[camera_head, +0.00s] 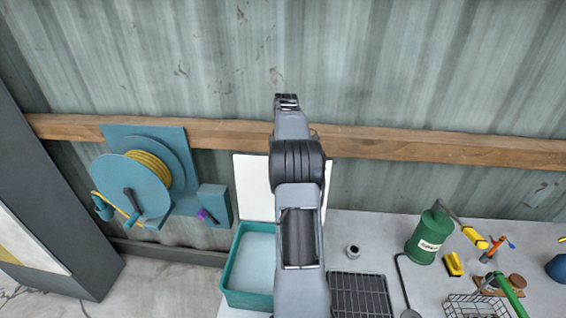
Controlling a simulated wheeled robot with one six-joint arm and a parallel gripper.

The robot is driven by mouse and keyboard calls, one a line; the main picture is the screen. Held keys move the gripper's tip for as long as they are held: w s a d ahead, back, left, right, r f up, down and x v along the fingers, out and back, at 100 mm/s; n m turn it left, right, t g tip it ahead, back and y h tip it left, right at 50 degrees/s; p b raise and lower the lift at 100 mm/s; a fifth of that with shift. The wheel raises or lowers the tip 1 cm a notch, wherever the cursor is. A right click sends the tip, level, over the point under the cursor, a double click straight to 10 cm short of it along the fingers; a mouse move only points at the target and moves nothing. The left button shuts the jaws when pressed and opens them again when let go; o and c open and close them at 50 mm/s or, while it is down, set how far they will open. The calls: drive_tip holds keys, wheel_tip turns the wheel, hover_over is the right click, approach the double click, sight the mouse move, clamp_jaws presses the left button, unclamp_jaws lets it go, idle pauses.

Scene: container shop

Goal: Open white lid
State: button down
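The white lid (252,185) is a flat white panel standing upright at the back of a teal open-topped box (230,285). My arm covers the lid's right part and the box's right side. The box's pale inside shows, with nothing on top of the visible part. The far end of my arm, where my gripper (287,101) seems to be, shows dark and small above the wooden rail, higher in the picture than the lid. Its fingers are too small to make out, and I see no contact with the lid.
A teal hose reel (137,184) with yellow hose hangs on the left wall. Right of my arm, the grey bench holds a black rack (360,295), a green canister (428,238), a yellow block (453,264) and a wire basket (478,307). A wooden rail (430,147) crosses the corrugated wall.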

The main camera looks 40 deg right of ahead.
drive_tip(key=shift+a+f, duration=0.1)
drive_tip(key=shift+f, duration=0.3)
drive_tip(key=c, duration=1.3)
unclamp_jaws()
drive_tip(key=shift+w, duration=0.2)
drive_tip(key=shift+o, duration=0.8)
drive_tip(key=shift+s+r, duration=0.15)
drive_tip(key=shift+r, duration=0.05)
